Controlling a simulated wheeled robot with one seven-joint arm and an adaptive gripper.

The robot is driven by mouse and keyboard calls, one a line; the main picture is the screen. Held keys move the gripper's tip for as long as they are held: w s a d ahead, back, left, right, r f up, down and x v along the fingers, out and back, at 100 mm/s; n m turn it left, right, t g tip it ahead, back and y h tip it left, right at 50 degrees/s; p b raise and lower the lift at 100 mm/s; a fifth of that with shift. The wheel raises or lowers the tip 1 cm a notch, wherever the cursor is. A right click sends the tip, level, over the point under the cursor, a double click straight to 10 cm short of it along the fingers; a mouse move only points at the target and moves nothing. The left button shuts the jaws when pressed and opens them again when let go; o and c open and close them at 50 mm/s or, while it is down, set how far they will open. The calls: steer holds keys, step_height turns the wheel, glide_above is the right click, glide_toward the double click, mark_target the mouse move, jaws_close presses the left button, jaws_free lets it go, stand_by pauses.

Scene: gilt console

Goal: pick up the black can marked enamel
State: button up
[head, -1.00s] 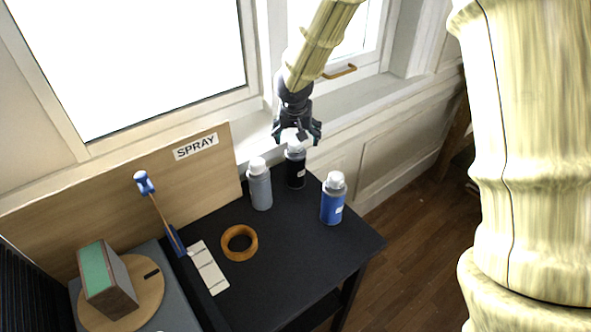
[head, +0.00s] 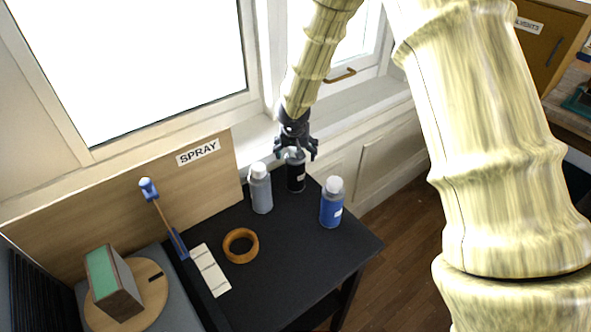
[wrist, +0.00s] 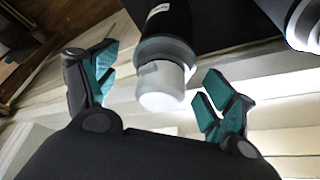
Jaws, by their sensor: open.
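The black can (head: 296,178) stands upright at the back corner of the black table, with a small pale label on its side. In the wrist view its white cap (wrist: 161,86) and dark body (wrist: 168,22) show between the fingers. My gripper (head: 296,150) is above and around the can's top, pointing down. In the wrist view the gripper (wrist: 158,88) is open, with a teal-padded finger on each side of the cap and gaps on both sides. The label's wording is too small to read.
A grey can (head: 261,190) stands close left of the black can, and a blue can (head: 331,204) stands to the front right. A wooden board marked SPRAY (head: 150,182), an orange ring (head: 240,246) and a white strip (head: 210,270) are left. The window sill (head: 345,118) is behind.

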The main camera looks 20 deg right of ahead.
steer(key=shift+p+x, duration=0.5)
steer(key=shift+x, duration=1.05)
steer(key=shift+r, duration=0.1)
jaws_close()
steer(key=shift+w, duration=0.1)
